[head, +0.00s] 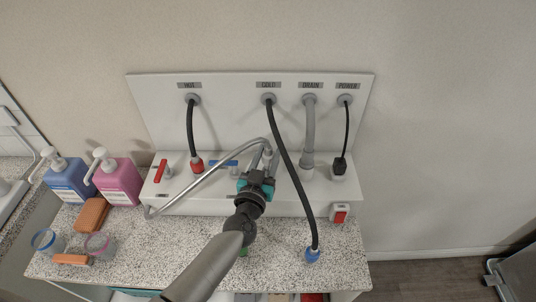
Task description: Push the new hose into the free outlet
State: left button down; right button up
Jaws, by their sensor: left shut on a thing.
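A silver-grey hose (205,174) arches from the front left of the white ledge up to my left gripper (257,180). My left gripper is shut on the hose end, in front of the ledge below the COLD label. The free outlet is not clearly seen; the gripper and hose cover the ledge there. My right gripper is not in view.
A black hose with a red end (197,165) stands at left, near a red lever (160,171). A grey drain hose (309,130) and power cord (346,130) are at right. Bottles (119,182), cups and sponges crowd the left counter (180,240).

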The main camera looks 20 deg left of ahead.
aim_at(267, 166)
pick_arm(q)
jog(key=shift+r, duration=0.1)
jog(key=shift+f+b, duration=1.2)
jog(key=shift+f, duration=0.6)
jog(key=shift+c, duration=1.9)
grip_release()
notch_tip(267, 166, up, 15)
jog(key=p, duration=1.5)
jog(key=shift+p, duration=0.3)
jog(key=shift+r+b, duration=0.35)
jog(key=shift+r, duration=2.2)
jog(key=shift+f, duration=0.1)
